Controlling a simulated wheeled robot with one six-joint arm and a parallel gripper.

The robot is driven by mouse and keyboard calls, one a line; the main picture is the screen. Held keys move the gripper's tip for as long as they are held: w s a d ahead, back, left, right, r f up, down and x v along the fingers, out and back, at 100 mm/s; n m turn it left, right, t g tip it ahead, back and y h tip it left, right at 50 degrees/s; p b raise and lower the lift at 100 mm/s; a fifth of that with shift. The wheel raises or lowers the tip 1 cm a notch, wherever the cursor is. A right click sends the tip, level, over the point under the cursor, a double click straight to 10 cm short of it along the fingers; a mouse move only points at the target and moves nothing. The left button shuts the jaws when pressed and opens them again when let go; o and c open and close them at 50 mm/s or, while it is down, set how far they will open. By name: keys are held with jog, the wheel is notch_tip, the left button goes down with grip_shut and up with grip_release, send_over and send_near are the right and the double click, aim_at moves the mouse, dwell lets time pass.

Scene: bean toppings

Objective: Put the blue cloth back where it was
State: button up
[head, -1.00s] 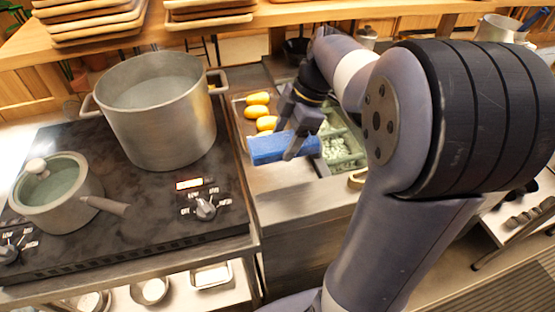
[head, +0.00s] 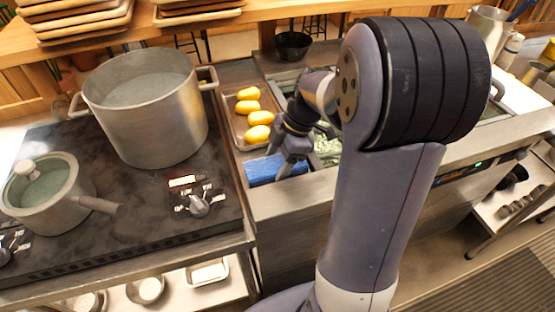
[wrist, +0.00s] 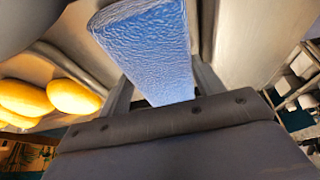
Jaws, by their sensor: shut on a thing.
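The blue cloth (head: 262,170) is a folded, block-like bundle with a rough surface. It is at the front of the steel counter (head: 300,192), just in front of the tray of yellow items. My gripper (head: 289,165) is shut on its right part, fingers pointing down. In the wrist view the cloth (wrist: 150,45) lies between the two fingers (wrist: 160,95). The cloth is at or very near the counter surface; I cannot tell whether it touches.
A metal tray (head: 233,128) with several yellow items (head: 257,134) is behind the cloth. The stove (head: 150,205) with a large pot (head: 150,110) and a lidded saucepan (head: 48,195) is left. Bins of green food (head: 326,150) are right. A black bowl (head: 293,45) stands behind.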

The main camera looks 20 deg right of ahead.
jog(key=o, duration=0.6)
jog(key=shift+r, duration=0.15)
jog(key=v, duration=1.2)
jog(key=shift+p, duration=0.3)
